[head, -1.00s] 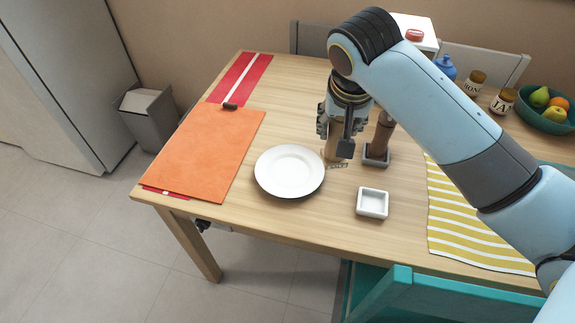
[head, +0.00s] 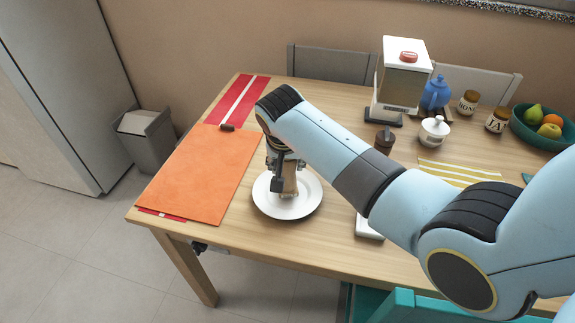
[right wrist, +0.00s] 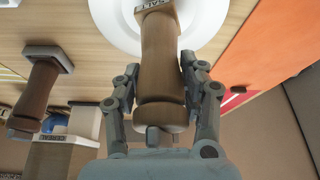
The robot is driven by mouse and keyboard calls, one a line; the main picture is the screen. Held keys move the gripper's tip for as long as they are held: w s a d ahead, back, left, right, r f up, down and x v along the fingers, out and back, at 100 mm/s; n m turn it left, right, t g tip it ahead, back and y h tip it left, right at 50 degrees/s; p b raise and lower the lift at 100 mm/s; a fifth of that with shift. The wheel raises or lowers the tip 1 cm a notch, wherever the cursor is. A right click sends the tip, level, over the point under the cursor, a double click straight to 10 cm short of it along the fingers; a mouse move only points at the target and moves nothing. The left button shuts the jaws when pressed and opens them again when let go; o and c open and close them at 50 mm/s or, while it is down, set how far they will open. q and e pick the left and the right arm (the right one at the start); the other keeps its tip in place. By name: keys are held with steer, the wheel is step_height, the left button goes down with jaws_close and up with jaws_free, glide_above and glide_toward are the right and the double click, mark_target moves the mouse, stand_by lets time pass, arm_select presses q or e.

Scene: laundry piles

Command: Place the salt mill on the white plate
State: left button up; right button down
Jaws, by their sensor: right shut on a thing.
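The salt mill, a light brown wooden mill (head: 289,180), is in my right gripper (head: 285,172), above the middle of the white plate (head: 263,203). In the right wrist view the fingers close on both sides of the mill (right wrist: 160,68), and its labelled base points toward the plate (right wrist: 212,22). The mill looks upright. I cannot tell whether its base touches the plate. My left gripper is not in view.
A darker mill (head: 384,141) stands to the right of the plate, partly behind my arm. An orange board (head: 200,180) lies to the left. A white dish (head: 368,229) is partly hidden by my arm.

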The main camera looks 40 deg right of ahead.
steer(key=shift+f, duration=0.6)
steer(key=c, duration=0.7)
jaws_free()
steer(key=shift+f, duration=0.1)
steer(key=shift+c, duration=0.2)
steer(key=shift+r, duration=0.35)
steer(key=p+v, duration=0.1)
steer(key=v, duration=1)
steer(key=shift+s+r, duration=0.2)
steer(key=shift+r, duration=0.05)
steer(key=shift+a, duration=0.1)
